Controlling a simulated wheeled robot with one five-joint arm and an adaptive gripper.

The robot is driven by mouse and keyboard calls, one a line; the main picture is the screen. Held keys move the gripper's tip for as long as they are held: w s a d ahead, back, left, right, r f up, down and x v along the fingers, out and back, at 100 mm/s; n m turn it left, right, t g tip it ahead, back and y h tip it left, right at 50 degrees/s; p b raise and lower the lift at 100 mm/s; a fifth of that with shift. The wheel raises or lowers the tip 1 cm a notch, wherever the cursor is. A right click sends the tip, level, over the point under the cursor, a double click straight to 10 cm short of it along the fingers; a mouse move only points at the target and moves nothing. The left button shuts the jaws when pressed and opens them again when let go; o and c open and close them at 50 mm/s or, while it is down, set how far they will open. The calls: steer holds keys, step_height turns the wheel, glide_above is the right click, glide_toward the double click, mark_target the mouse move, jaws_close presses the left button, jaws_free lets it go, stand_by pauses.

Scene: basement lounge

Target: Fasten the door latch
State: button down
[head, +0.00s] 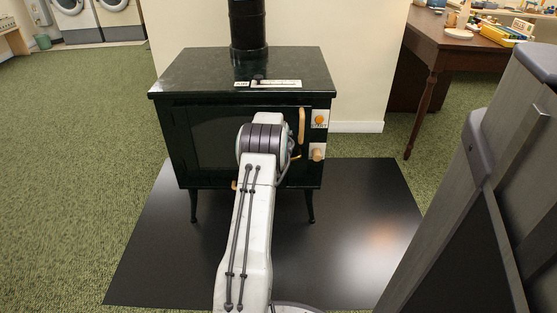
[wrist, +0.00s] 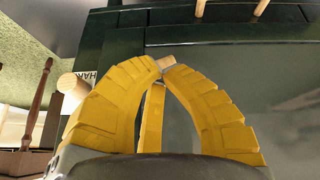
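The dark green stove (head: 240,90) has a front door with a dark glass panel. An upright pale wooden handle (head: 302,126) shows at the door's right side. My arm reaches to the stove front and hides part of the door; my gripper is mostly hidden behind it in the head view. In the wrist view my gripper's yellow fingers (wrist: 165,69) converge, their tips close together on a small wooden piece (wrist: 165,61) at the stove front. I take this piece for the latch's end; most of it is hidden, so its angle cannot be told.
An orange knob (head: 319,119) and a paler knob (head: 317,154) sit on labelled plates right of the door. A pale knob (wrist: 72,84) stands close beside my fingers in the wrist view. A black floor mat (head: 360,215) lies below. A wooden table (head: 450,42) stands right.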

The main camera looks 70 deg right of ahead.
steer(key=shift+d+f, duration=0.25)
steer(key=shift+f, duration=0.15)
steer(key=shift+f, duration=0.55)
stand_by(0.5)
steer(key=s+f, duration=0.2)
steer(key=f, duration=0.1)
steer(key=s+d+f+b, duration=0.1)
steer(key=shift+f, duration=0.4)
stand_by(0.4)
steer(key=shift+r, duration=0.2)
steer(key=shift+r+p, duration=0.4)
steer(key=shift+r, duration=0.2)
